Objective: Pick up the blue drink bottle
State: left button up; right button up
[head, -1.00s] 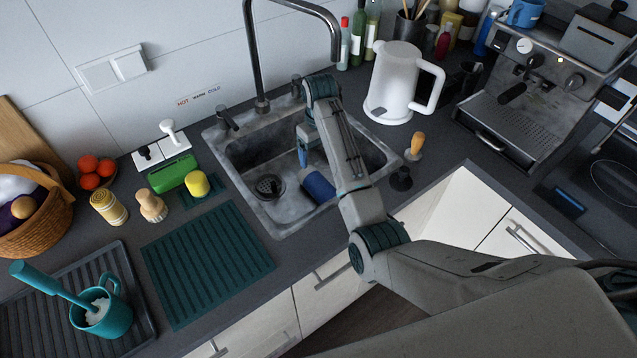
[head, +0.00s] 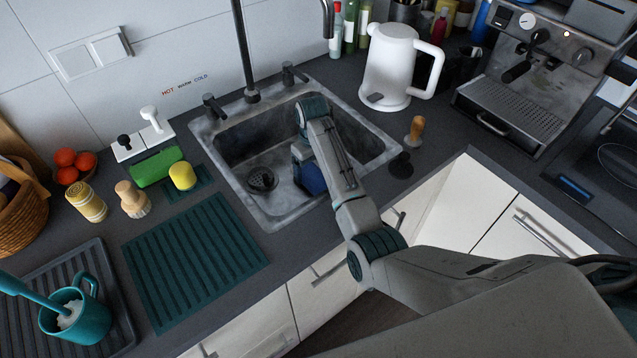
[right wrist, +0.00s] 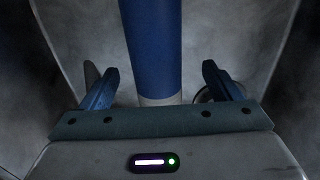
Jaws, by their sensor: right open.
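The blue drink bottle (head: 313,179) lies in the sink, partly hidden behind my right arm in the head view. In the right wrist view the bottle (right wrist: 152,45) runs from the top edge down between the two fingers, with a pale end near the palm. My right gripper (right wrist: 159,75) is open, one finger on each side of the bottle, with a gap visible on both sides. In the head view its fingers are mostly hidden behind my own arm, down inside the sink. My left gripper is not in view.
The sink (head: 213,158) has raised walls around the gripper, and a faucet (head: 244,60) stands behind it. A white kettle (head: 388,70) and a wooden-handled tool (head: 416,130) stand to the right. A green drying mat (head: 195,260) lies left of the sink.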

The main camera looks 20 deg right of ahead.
jog(key=f, duration=0.2)
jog(key=f+p, duration=0.1)
jog(key=f, duration=0.2)
jog(key=shift+s+d+f+p, duration=0.15)
jog(key=shift+d+f+p, duration=0.2)
jog(key=shift+f, duration=0.25)
jog(key=c, duration=1.1)
notch_tip(320, 180, up, 10)
jog(key=shift+r+b, duration=0.1)
jog(key=shift+b, duration=0.85)
notch_tip(320, 180, up, 8)
jog(key=f+p, duration=0.1)
jog(key=p, duration=0.4)
jog(key=b, duration=0.5)
send_over(316, 175)
notch_tip(316, 175, down, 7)
jog(key=shift+f, duration=0.15)
